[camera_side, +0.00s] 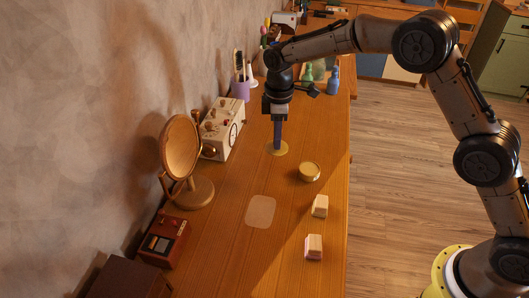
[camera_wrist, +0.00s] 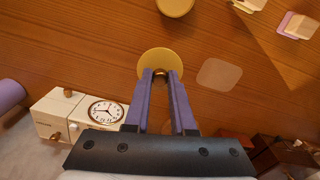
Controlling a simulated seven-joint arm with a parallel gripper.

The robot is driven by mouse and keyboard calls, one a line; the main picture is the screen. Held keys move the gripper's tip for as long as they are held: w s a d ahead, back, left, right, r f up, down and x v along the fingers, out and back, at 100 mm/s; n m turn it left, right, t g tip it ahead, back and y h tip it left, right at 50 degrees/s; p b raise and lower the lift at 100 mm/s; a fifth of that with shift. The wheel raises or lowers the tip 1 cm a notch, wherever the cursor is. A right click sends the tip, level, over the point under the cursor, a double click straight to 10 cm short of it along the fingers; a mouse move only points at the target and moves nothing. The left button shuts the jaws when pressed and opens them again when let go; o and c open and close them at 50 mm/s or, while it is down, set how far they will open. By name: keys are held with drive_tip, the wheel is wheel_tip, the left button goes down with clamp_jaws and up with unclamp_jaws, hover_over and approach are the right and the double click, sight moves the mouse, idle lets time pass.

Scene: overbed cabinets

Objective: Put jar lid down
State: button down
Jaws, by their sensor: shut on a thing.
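My gripper (camera_side: 277,146) points straight down over the wooden desk. Its purple fingers are shut on the small knob of the jar lid, a flat yellow disc (camera_side: 284,149). In the wrist view the lid (camera_wrist: 152,58) lies just beyond the fingertips (camera_wrist: 161,75), which partly cover it. The lid looks level and close to the desk; I cannot tell whether it touches. A round golden jar (camera_side: 309,173) stands to the right and nearer; its edge shows at the top of the wrist view (camera_wrist: 175,5). A pale rounded square patch (camera_side: 260,212) lies flat on the desk, apart from the lid.
A cream box with a clock dial (camera_side: 221,129) and a round mirror on a stand (camera_side: 181,150) line the wall side. A red box (camera_side: 164,239) is nearer. Two small blocks (camera_side: 320,206) (camera_side: 314,246) stand near the right edge. Bottles (camera_side: 333,80) are behind.

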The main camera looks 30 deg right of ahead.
drive_tip(key=w+f, duration=0.1)
drive_tip(key=f, duration=0.1)
drive_tip(key=w+f, duration=0.2)
drive_tip(key=w+a+f, duration=0.1)
drive_tip(key=f, duration=0.1)
drive_tip(key=shift+w, duration=0.25)
drive_tip(key=shift+f, duration=1.4)
drive_tip(key=shift+f, duration=0.15)
drive_tip(key=c, duration=0.8)
unclamp_jaws()
drive_tip(key=shift+o, duration=0.2)
wheel_tip(320, 180, up, 12)
drive_tip(key=shift+r, duration=0.2)
